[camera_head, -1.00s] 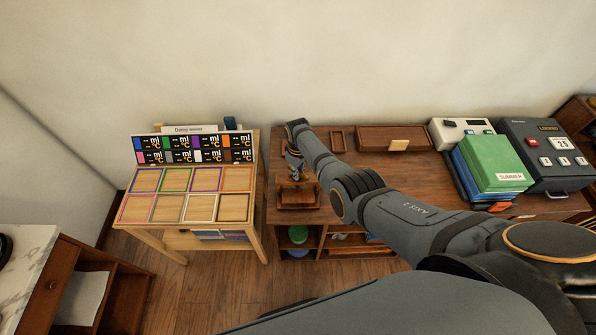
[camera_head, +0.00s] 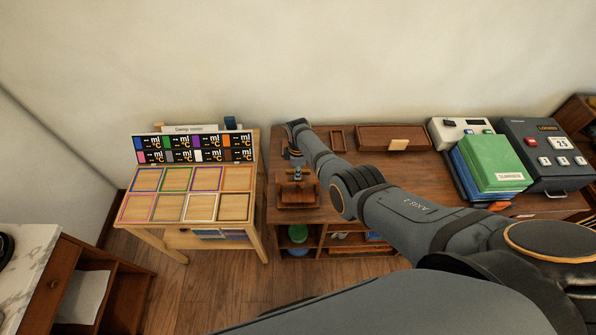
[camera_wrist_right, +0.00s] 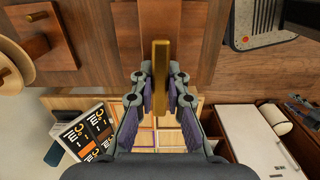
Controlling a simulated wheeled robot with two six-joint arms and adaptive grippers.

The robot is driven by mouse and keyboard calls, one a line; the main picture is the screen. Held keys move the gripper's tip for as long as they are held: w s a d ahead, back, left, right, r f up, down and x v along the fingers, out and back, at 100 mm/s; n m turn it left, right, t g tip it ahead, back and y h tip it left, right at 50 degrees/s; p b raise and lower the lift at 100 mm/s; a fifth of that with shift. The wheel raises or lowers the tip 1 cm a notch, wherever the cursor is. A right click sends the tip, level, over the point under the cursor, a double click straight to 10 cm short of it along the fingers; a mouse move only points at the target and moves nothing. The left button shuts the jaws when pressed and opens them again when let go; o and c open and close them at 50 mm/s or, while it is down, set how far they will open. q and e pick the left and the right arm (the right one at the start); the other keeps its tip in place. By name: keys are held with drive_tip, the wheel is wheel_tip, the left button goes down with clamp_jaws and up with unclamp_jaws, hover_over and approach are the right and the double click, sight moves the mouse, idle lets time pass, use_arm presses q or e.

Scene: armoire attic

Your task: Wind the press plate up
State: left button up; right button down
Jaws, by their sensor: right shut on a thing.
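The small wooden press (camera_head: 298,197) stands at the left end of the brown desk. A dark metallic upright part (camera_head: 297,174) shows above its base. My right gripper (camera_head: 293,154) is at the back of the press, small and dark in the head view. In the right wrist view, my right gripper (camera_wrist_right: 160,85) is shut on a brass bar (camera_wrist_right: 160,58), with one finger on each side. A wooden part (camera_wrist_right: 146,30) lies behind the bar. The press plate and its height cannot be made out clearly. My left gripper is out of view.
A sorting table (camera_head: 190,195) with coloured frames stands left of the desk. On the desk (camera_head: 400,170) are a wooden tray (camera_head: 378,136), green and blue folders (camera_head: 494,163) and a dark device (camera_head: 545,155). A marble-topped cabinet (camera_head: 22,255) is at lower left.

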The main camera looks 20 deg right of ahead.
idle(0.3)
drive_tip(key=c, duration=1.3)
unclamp_jaws()
drive_tip(key=shift+r, duration=0.1)
wheel_tip(320, 180, up, 12)
drive_tip(key=shift+f, duration=0.1)
